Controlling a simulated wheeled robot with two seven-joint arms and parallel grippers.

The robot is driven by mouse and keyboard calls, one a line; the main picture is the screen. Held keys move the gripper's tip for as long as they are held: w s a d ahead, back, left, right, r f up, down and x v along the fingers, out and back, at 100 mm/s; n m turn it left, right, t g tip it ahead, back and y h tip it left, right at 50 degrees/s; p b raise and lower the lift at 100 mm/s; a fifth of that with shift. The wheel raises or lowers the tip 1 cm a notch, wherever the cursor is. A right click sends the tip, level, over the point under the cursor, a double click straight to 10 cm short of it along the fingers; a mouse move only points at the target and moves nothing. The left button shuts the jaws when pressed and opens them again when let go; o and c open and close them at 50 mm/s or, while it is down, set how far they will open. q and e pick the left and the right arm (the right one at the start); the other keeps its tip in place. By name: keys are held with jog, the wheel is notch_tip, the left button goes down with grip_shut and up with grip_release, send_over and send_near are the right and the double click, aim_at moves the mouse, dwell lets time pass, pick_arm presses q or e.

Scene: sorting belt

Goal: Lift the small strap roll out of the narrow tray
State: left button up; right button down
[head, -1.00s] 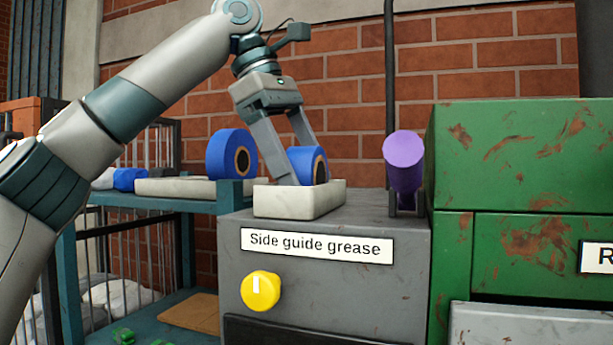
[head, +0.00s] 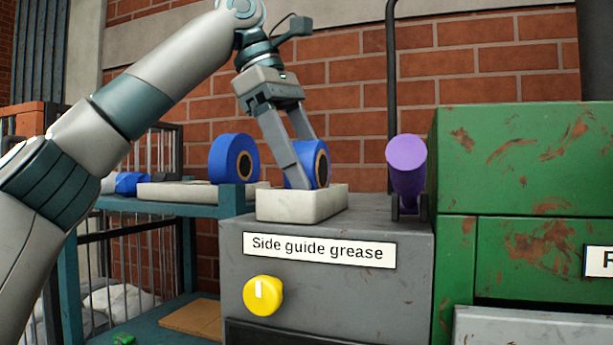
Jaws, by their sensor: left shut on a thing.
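The small strap roll (head: 308,166) is blue with a tan-rimmed dark core. It stands upright at the narrow tray (head: 300,206), a pale, low-walled tray on top of the grey machine. My left gripper (head: 302,164) reaches down from above and is shut on this roll, with one finger across its near left side. The other finger passes behind the roll, its tip hidden. The roll's lower edge is behind the tray wall, so I cannot tell whether it touches the tray floor. My right gripper is not in view.
A purple roll (head: 406,165) sits on a dark holder to the right, next to a tall green cabinet (head: 510,160). A yellow knob (head: 263,296) is on the machine's front.

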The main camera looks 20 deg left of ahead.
aim_at(312, 145)
pick_arm(q)
jog(key=r, duration=0.2)
jog(key=d+r, duration=0.1)
jog(key=shift+s+b, duration=0.25)
jog(key=shift+b, duration=0.1)
jog(key=s+d+r, duration=0.5)
jog(key=d+r, duration=0.1)
jog(key=d, duration=0.3)
jog(key=shift+s+d+r, duration=0.15)
jog(key=shift+d+r, duration=0.05)
jog(key=shift+r, duration=0.1)
jog(key=shift+a, duration=0.1)
